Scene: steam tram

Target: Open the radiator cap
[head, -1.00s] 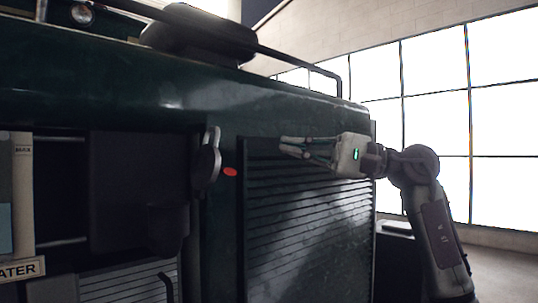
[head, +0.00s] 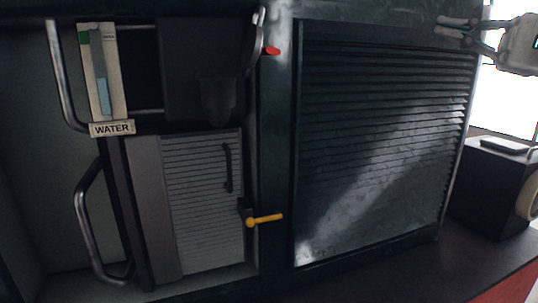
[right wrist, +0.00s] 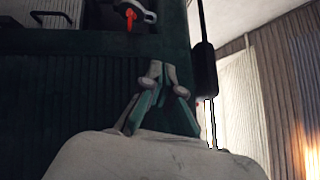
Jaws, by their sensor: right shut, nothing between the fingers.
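No part is clearly marked as the radiator cap. A grey rounded metal fitting (head: 258,38) with a red tip (head: 271,51) is on the dark green post left of the louvred grille; a similar grey fitting (right wrist: 138,9) with a red tip (right wrist: 130,20) shows at the top of the right wrist view. My right gripper (head: 440,26) is at the grille's upper right, well to the right of that fitting. Its fingers are shut with nothing between them; they show in the right wrist view too (right wrist: 162,70). My left gripper is not in view.
The louvred grille (head: 375,140) fills the middle right. At left are a WATER sign (head: 112,128), a gauge (head: 102,75), metal handrails (head: 85,225) and a yellow-handled valve (head: 265,218). A dark box (head: 490,190) stands at right. A bright window is behind my right gripper.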

